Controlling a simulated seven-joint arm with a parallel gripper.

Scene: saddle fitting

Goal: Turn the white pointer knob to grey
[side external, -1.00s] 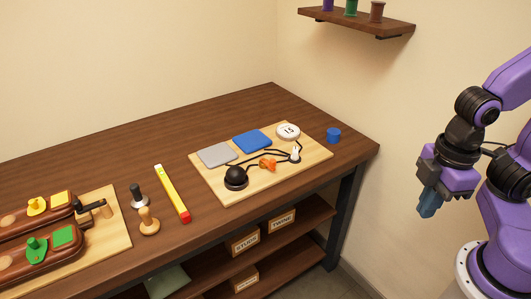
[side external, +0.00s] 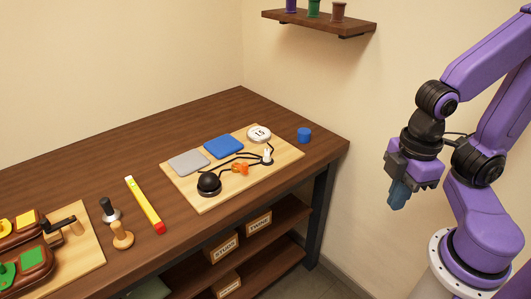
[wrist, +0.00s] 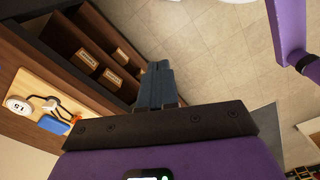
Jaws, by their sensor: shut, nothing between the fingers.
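The white pointer knob (side external: 267,156) stands near the right side of a light wooden board (side external: 203,206); its exact pointing direction is too small to tell. It also shows small in the wrist view (wrist: 50,103). Black lines run across the board by the knob. A grey square pad (side external: 188,163) and a blue square pad (side external: 222,146) lie along the board's back edge. A white disc marked 15 (side external: 259,133) sits at the far corner. My gripper (side external: 398,205) is shut and empty, hanging in the air right of the bench. Its fingers show in the wrist view (wrist: 157,82).
On the board are an orange piece (side external: 240,168) and a black dome (side external: 208,184). A wall shelf (side external: 320,24) hangs above.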

